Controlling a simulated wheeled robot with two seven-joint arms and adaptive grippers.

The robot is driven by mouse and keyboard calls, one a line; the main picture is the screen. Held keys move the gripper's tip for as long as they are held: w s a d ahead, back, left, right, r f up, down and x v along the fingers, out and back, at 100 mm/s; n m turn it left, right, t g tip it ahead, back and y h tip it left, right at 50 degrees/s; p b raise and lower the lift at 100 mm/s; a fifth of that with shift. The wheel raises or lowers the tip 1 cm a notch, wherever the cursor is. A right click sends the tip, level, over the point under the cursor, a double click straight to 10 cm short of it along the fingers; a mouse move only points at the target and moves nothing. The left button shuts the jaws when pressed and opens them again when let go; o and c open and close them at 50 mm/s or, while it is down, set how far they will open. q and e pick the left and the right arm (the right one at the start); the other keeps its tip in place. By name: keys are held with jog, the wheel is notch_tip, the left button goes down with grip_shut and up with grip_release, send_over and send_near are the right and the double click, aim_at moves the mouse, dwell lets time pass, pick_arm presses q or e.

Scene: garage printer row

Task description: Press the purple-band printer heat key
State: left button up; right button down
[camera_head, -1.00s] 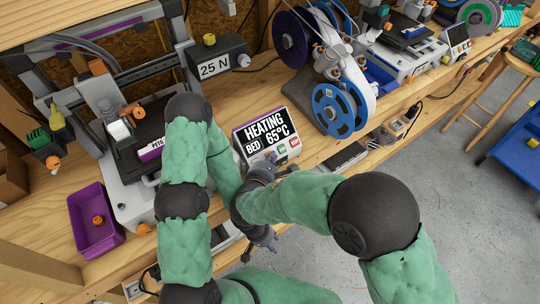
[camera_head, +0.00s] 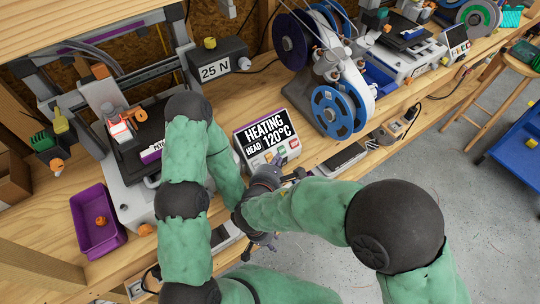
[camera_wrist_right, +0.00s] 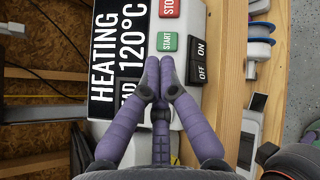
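The printer (camera_head: 137,195) with a purple band (camera_head: 152,152) stands at the left. Its tilted panel (camera_head: 243,147) reads "HEATING HEAD 120°C". The panel has a green START key (camera_wrist_right: 167,42), a red STOP key (camera_wrist_right: 169,8) and a black ON/OFF switch (camera_wrist_right: 197,62). My right gripper (camera_wrist_right: 157,64) is shut and empty, its fingertips together just below the START key; I cannot tell whether they touch the panel. In the head view my right gripper (camera_head: 296,176) is in front of the panel. My left gripper (camera_head: 262,243) is below it at the bench edge; its fingers are unclear.
A purple bin (camera_head: 82,204) stands left of the printer. A second printer (camera_head: 398,60) is farther right. A stool (camera_head: 510,75) stands on the open floor.

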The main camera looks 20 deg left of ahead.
jog(key=shift+s+d+r+p, duration=0.55)
jog(key=shift+s+d+r, duration=0.15)
jog(key=shift+d+r, duration=0.25)
